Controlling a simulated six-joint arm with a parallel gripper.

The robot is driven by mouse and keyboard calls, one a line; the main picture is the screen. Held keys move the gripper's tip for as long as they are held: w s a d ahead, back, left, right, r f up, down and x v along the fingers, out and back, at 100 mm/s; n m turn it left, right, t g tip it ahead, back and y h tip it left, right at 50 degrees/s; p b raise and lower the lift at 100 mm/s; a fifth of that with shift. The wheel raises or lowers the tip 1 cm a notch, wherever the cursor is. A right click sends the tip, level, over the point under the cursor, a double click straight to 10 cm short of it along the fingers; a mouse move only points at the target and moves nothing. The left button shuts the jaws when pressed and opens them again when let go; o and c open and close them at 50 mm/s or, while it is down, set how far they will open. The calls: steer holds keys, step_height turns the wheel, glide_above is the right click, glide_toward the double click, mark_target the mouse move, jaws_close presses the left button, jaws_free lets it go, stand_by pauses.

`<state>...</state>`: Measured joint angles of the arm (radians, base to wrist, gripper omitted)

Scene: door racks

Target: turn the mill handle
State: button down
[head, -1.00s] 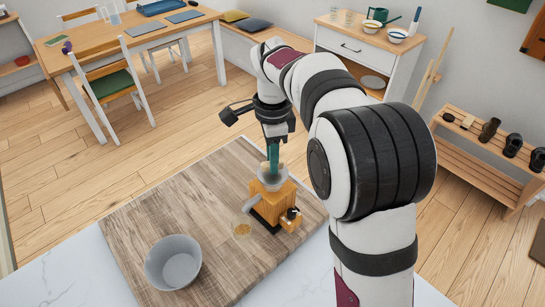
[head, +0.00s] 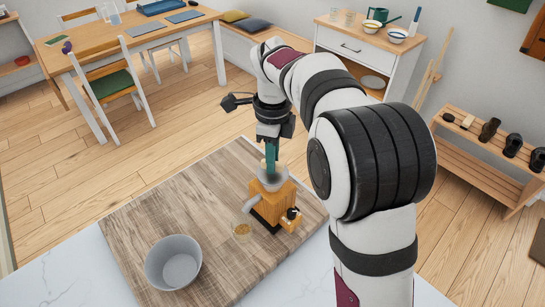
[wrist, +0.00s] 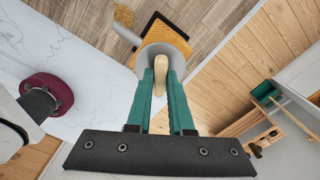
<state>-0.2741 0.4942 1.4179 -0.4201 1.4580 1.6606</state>
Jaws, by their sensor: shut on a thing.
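The mill (head: 272,204) is a small wooden box with a grey bowl-like top, standing upright on a wooden board (head: 190,215). In the wrist view the mill (wrist: 168,38) lies just past my fingertips. My gripper (head: 271,170) points down over the mill's top. In the wrist view my gripper (wrist: 161,72) has its teal fingers on either side of the pale wooden knob (wrist: 160,66) of the handle and is shut on it. The fingers and the bowl hide most of the crank arm.
A grey bowl (head: 173,263) sits on the board, front left of the mill. A small patch of brown grounds (head: 242,230) lies beside the mill. A table, cabinet and shoe rack stand farther off.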

stand_by(0.3)
steer(key=c, duration=0.8)
jaws_free()
step_height(320, 180, up, 16)
